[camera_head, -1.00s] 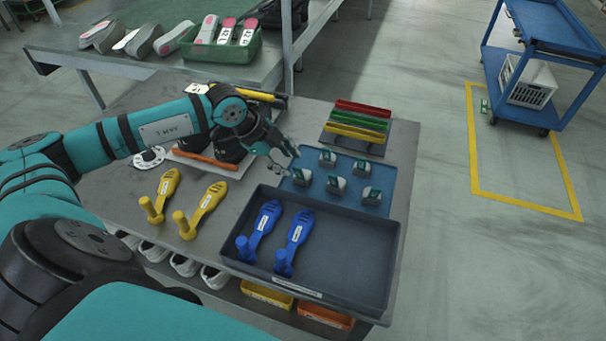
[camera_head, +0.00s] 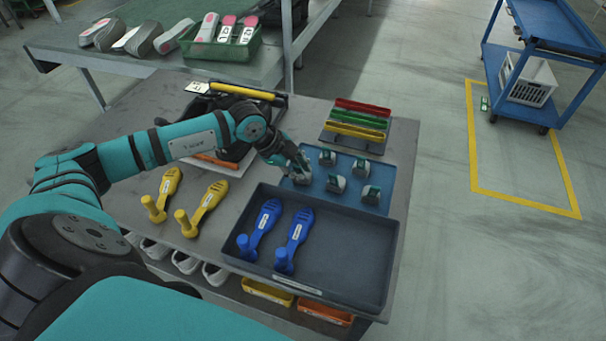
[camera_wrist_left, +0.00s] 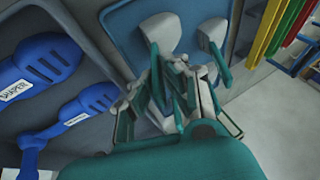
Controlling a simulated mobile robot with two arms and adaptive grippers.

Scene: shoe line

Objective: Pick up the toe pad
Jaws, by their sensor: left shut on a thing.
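Several toe pads, grey-white blocks with green parts, stand on a blue mat (camera_head: 352,205). Toe pads at the far left (camera_head: 327,158), far right (camera_head: 361,167), centre (camera_head: 335,184) and front right (camera_head: 371,195) are clear of my fingers. My left gripper (camera_head: 301,173) is down at the mat's left edge, shut on the front-left toe pad, which its fingers mostly hide. In the left wrist view the fingers (camera_wrist_left: 180,95) are close together, with two other toe pads (camera_wrist_left: 160,32) (camera_wrist_left: 213,38) just beyond. My right gripper is not in view.
A dark tray (camera_head: 345,262) with two blue shoe-shaped tools (camera_head: 297,232) lies in front of the mat. Two yellow tools (camera_head: 203,205) lie to the left. A rack of red, green and yellow bars (camera_head: 357,122) stands behind. A dark item is under my arm.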

